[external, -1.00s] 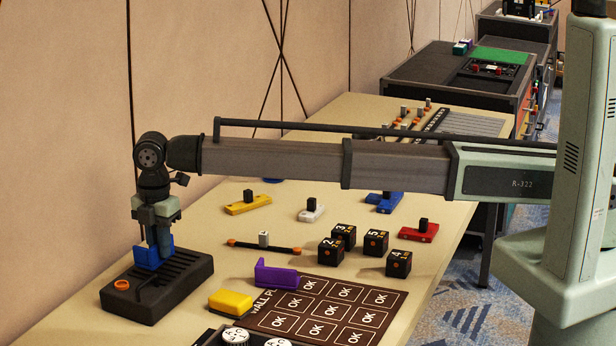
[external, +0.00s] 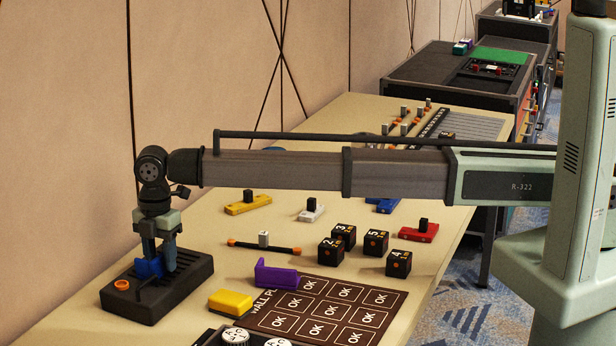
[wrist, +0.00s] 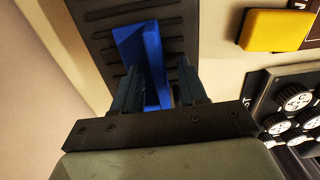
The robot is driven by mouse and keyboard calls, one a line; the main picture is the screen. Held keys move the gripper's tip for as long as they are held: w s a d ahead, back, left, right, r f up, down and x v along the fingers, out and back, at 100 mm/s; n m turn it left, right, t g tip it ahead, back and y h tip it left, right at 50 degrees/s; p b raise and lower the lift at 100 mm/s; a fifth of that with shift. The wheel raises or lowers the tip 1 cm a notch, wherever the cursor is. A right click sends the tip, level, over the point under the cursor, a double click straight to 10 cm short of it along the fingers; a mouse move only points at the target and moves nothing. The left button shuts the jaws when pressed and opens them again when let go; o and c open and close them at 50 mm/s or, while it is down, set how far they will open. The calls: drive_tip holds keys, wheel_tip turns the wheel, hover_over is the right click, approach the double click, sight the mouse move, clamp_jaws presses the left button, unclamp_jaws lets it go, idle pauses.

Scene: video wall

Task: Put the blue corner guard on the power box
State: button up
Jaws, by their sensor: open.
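The blue corner guard (external: 150,267) rests on the ribbed top of the black power box (external: 190,285), towards its back left. My gripper (external: 159,266) is low over the box, open, with its fingers around the guard. In the wrist view the blue guard (wrist: 135,50) stands on the dark ribbed top (wrist: 95,30) between my spread fingers (wrist: 158,85). The fingers hide part of the guard, and I cannot tell whether one touches it.
An orange knob (external: 122,285) sits on the box's left end. A yellow block (external: 230,303), a purple corner guard (external: 276,274) and a brown OK panel (external: 325,310) lie to the right. Several black number cubes (external: 330,251) stand beyond. The wall is close behind my gripper.

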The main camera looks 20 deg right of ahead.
sight(160, 256)
wheel_tip(160, 256, up, 12)
drive_tip(key=shift+r, duration=0.15)
idle(0.6)
idle(0.4)
